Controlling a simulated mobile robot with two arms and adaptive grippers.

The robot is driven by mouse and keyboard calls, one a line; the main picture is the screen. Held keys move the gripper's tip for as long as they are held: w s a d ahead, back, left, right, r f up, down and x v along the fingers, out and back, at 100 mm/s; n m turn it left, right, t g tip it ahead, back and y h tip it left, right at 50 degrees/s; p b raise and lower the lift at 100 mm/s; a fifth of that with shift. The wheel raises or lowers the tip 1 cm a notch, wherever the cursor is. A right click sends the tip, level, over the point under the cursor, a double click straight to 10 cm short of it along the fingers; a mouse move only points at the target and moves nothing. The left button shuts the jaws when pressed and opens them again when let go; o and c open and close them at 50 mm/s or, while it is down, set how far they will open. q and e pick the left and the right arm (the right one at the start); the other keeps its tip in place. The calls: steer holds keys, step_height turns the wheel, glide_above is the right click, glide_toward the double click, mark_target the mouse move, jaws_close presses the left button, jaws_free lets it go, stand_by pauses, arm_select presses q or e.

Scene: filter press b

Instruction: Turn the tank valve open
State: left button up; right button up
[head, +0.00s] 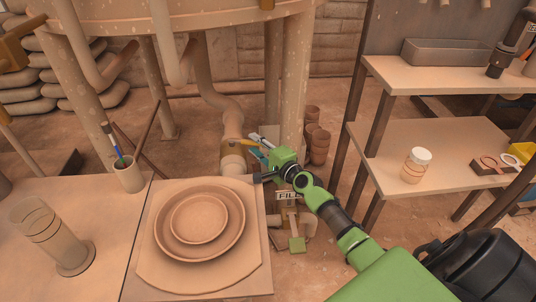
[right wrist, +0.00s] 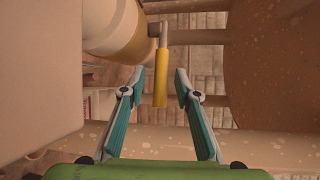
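The tank valve (head: 233,162) sits on the pipe that comes down from the round tank (head: 190,20). Its yellow lever handle (head: 241,142) points right, toward my right gripper (head: 258,147). In the right wrist view the yellow handle (right wrist: 161,78) hangs from a metal stem beside the pale pipe body (right wrist: 115,30). My right gripper (right wrist: 159,73) is open there, with one teal finger on each side of the handle. Gaps show between the handle and both fingers. My left gripper is not in view.
A press table (head: 150,285) with stacked round trays (head: 200,220) stands front left. A brush cup (head: 128,177) and a clear cylinder (head: 55,240) stand to its left. A shelf (head: 440,150) with a white-capped jar (head: 415,166) is at right. Tank legs (head: 294,90) stand close to the gripper.

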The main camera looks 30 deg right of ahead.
steer(key=s+r, duration=0.1)
steer(key=s, duration=0.9)
steer(key=shift+d+r, duration=0.2)
steer(key=shift+d, duration=0.05)
